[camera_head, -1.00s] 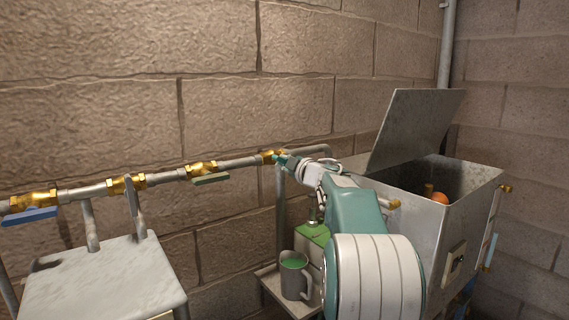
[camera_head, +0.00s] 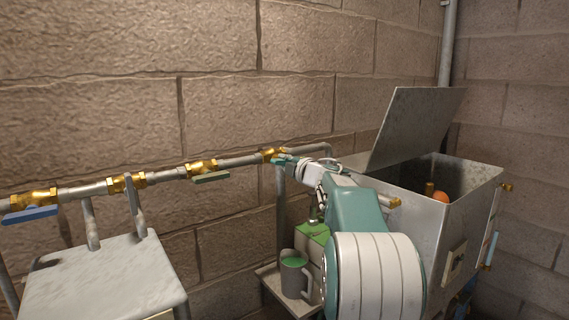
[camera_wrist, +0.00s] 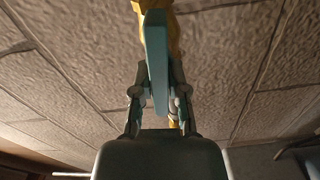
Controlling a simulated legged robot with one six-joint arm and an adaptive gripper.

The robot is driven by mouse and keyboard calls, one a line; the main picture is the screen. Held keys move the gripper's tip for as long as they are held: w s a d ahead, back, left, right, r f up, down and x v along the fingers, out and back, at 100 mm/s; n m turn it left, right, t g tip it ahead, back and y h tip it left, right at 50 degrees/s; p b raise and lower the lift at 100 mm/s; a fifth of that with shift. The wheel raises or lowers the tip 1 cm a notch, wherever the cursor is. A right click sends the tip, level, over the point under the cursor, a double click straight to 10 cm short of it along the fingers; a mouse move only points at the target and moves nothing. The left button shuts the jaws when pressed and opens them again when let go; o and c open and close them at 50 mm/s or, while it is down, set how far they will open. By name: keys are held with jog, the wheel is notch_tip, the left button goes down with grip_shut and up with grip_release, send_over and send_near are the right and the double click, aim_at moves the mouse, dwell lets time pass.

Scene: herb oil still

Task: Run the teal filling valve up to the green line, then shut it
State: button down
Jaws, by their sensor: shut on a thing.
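The teal filling valve has a brass body (camera_head: 272,155) on the pipe along the wall, left of the metal tank (camera_head: 425,235). Its teal lever (camera_wrist: 155,38) runs between my fingers in the wrist view, with yellow brass at its far end. My gripper (camera_wrist: 158,75) is shut on this lever; in the head view my gripper (camera_head: 287,162) is at the valve, and hides most of the lever. The tank's lid is raised, and an orange ball (camera_head: 440,198) shows inside. A pale blue sight tube (camera_head: 490,251) is on its right side. I cannot make out a green line.
A green-handled valve (camera_head: 203,170) and a blue-handled valve (camera_head: 32,208) sit further left on the same pipe. A grey mug (camera_head: 292,278) and a green-topped container (camera_head: 311,236) stand below my arm.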

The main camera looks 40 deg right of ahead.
jog(key=shift+f, duration=0.3)
jog(key=c, duration=0.6)
grip_release()
jog(key=shift+a, duration=0.1)
jog(key=shift+c, duration=0.2)
jog(key=shift+r, duration=0.15)
jog(key=shift+s, duration=0.3)
jog(key=s, duration=1.1)
jog(key=shift+s, duration=0.15)
dwell(4.7)
